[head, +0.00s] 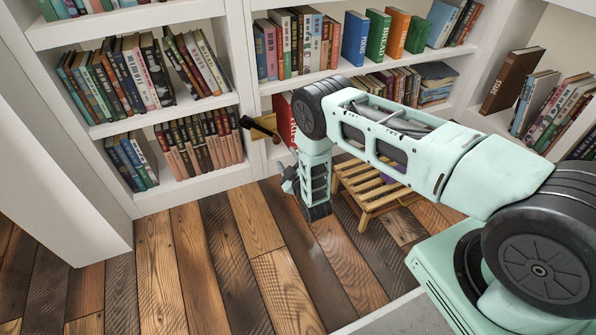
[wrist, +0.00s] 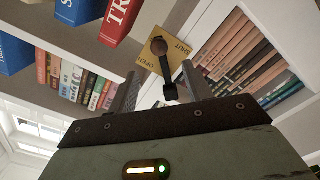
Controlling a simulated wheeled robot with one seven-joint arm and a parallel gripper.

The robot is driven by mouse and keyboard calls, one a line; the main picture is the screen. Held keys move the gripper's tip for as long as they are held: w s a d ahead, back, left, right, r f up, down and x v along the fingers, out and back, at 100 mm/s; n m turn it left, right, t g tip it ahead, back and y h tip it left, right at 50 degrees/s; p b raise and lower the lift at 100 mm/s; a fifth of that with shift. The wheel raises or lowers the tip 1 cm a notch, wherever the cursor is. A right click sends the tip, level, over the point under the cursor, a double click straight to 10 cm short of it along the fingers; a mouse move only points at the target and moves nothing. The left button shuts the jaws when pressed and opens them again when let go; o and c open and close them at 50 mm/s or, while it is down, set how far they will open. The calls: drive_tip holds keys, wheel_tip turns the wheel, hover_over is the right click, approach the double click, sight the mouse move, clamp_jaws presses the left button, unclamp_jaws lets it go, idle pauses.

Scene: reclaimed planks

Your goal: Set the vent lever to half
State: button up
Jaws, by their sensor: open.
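The vent lever shows in the wrist view as a dark arm (wrist: 164,68) with a round hub and a black block at its free end. It is mounted on a yellow plate (wrist: 158,36) marked OPEN and SHUT. The arm points down in that view, between the two words; its exact setting is hard to read. In the head view the lever (head: 252,125) sticks out left from the plate (head: 269,122) on the shelf upright. My gripper (wrist: 160,74) is open, with the lever's end showing between its fingers; contact is not clear. The gripper is partly hidden in the head view (head: 288,178).
Bookshelves (head: 190,188) full of books line the wall behind the lever. A red book (head: 284,120) stands close to the plate's right. A slatted wooden stool (head: 368,190) stands behind my arm. The plank floor (head: 200,270) at left is clear.

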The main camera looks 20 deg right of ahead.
drive_tip(key=s+p, duration=0.2)
drive_tip(key=s, duration=0.7)
drive_tip(key=shift+p, duration=0.35)
